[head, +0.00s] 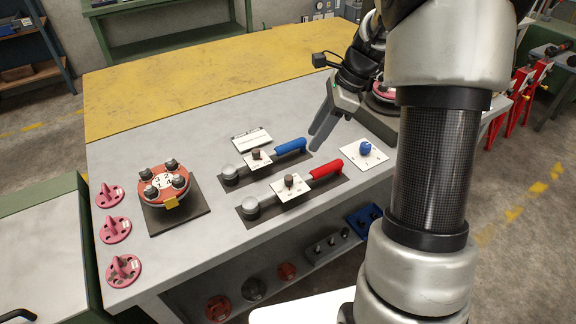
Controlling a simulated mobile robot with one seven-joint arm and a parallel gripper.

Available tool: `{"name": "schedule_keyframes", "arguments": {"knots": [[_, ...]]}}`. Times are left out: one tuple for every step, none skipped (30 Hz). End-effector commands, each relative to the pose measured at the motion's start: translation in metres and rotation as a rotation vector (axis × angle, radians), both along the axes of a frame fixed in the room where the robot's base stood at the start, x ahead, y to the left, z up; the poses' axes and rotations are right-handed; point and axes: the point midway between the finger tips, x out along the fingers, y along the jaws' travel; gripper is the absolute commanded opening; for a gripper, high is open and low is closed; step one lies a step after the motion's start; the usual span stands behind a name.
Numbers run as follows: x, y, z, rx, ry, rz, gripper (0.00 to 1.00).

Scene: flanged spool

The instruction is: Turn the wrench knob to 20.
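Two wrench-like tools lie on dark plates on the grey table, one with a blue handle (290,146) and one with a red handle (326,169). Each has a small white dial card with a brown knob: the blue one's knob (256,154) and the red one's knob (289,181). A separate blue knob (365,148) stands on a white card to the right. The dial numbers are too small to read. My gripper (317,138) hangs above the table near the end of the blue handle, apart from the knobs. It holds nothing visible; its finger gap is unclear.
A red flanged spool (163,184) with several dark bolts stands on a dark plate at left. Several pink knobbed discs (117,229) line the left edge. A white label card (252,138) lies behind the tools. The yellow rear tabletop (200,80) is clear.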

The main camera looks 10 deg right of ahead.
Motion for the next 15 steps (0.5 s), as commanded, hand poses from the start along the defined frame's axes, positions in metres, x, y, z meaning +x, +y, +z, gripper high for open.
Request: {"name": "schedule_keyframes", "arguments": {"knots": [[0.000,0.004,-0.009,0.001,0.003,0.002,0.39],[0.000,0.007,-0.015,0.001,0.004,0.003,0.39],[0.001,0.010,-0.023,0.001,0.004,0.002,0.39],[0.002,0.012,-0.029,0.002,0.005,0.002,0.39],[0.002,0.015,-0.035,0.001,0.004,0.003,0.39],[0.003,0.018,-0.043,0.001,0.005,0.004,0.39],[0.004,0.021,-0.050,0.001,0.004,0.005,0.39],[0.004,0.023,-0.056,0.001,0.004,0.005,0.39],[0.005,0.026,-0.064,0.001,0.004,0.005,0.39],[0.005,0.029,-0.070,0.000,0.004,0.005,0.39],[0.006,0.031,-0.076,0.000,0.004,0.004,0.39],[0.007,0.034,-0.084,0.001,0.004,0.004,0.39],[0.008,0.037,-0.090,0.000,0.004,0.004,0.39],[0.008,0.039,-0.096,0.000,0.004,0.005,0.39],[0.009,0.042,-0.104,0.000,0.004,0.005,0.39]]}}
